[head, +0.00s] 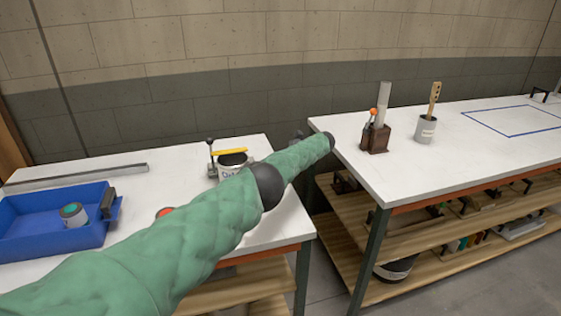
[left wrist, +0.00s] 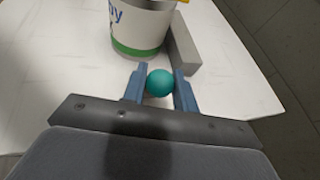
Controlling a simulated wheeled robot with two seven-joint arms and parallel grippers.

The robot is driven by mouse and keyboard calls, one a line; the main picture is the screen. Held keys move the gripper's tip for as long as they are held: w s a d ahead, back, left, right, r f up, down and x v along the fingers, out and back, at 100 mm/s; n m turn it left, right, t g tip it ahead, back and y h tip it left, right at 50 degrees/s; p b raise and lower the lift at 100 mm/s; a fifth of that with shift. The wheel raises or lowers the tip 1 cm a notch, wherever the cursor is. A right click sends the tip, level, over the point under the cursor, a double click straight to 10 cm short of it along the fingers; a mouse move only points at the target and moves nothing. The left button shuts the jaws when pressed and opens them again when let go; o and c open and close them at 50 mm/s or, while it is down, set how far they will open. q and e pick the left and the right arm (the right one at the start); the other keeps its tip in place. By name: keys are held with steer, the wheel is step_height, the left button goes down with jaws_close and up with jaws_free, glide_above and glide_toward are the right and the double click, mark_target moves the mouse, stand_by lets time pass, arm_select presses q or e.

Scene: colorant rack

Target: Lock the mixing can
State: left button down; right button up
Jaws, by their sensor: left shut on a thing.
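The mixing can (head: 232,164), white with a label, stands on the left table with a yellow bar (head: 230,151) across its top. A dark upright lever with a black knob (head: 209,142) is beside it on the left. My left arm crosses in front and hides the can's lower part. In the left wrist view, the white can with a green band (left wrist: 140,27) stands just beyond my left gripper (left wrist: 160,73). Its blue fingers are shut on a teal ball knob (left wrist: 160,84). What the knob is attached to is hidden. My right gripper is out of view.
A blue tray (head: 75,242) holding a small teal-topped can (head: 73,214) sits at left. A grey bar (head: 80,178) lies behind it. A red-orange item (head: 165,211) is partly behind my arm. The right table (head: 460,150) holds a brown holder (head: 376,139) and grey cup (head: 425,130).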

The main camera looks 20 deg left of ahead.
arm_select(q)
steer(key=shift+d, duration=0.15)
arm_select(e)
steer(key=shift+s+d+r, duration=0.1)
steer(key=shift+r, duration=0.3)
arm_select(q)
steer(key=c, duration=1.1)
jaws_free()
steer(key=shift+f, duration=0.1)
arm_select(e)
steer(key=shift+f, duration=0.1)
